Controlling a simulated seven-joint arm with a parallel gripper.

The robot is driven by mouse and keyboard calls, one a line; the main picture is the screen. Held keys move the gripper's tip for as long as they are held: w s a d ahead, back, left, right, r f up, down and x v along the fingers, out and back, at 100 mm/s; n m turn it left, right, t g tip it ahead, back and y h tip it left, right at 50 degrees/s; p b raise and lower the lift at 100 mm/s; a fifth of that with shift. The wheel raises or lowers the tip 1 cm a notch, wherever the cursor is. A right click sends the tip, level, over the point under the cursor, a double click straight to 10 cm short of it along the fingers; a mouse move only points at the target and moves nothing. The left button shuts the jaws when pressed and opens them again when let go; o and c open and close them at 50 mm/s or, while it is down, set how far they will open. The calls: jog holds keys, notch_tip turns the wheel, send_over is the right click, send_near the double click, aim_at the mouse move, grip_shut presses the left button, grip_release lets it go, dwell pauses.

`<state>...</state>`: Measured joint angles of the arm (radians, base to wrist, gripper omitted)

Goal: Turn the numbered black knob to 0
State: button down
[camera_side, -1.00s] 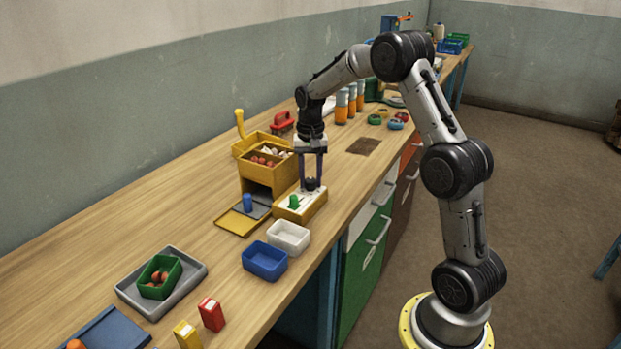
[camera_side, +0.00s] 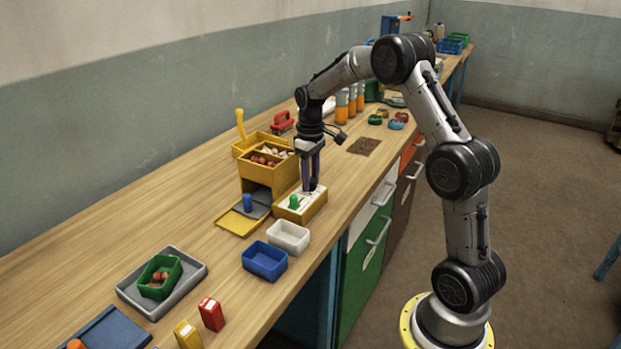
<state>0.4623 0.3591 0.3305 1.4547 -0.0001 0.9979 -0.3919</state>
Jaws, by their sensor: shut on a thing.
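The black knob (camera_side: 311,186) sits on top of a small yellow box with a white face (camera_side: 306,209), toward the box's far right end. Its numbers are too small to read, and so is the way it points. A green knob or peg (camera_side: 294,201) stands on the same box, nearer the camera. My gripper (camera_side: 310,184) points straight down over the box, its fingers shut on the black knob. The fingers hide part of the knob.
A yellow box with red and white pieces (camera_side: 258,172) stands just left of the knob box. A white bin (camera_side: 289,234) and a blue bin (camera_side: 264,262) stand in front. Orange-and-white bottles (camera_side: 342,106) stand behind. A brown patch (camera_side: 364,146) lies on open bench to the right.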

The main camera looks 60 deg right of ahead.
aim_at(311, 180)
jog(key=shift+r+n, duration=0.1)
jog(key=shift+n, duration=1.2)
jog(key=c, duration=0.5)
grip_release()
notch_tip(311, 180, up, 14)
jog(key=shift+a, duration=0.1)
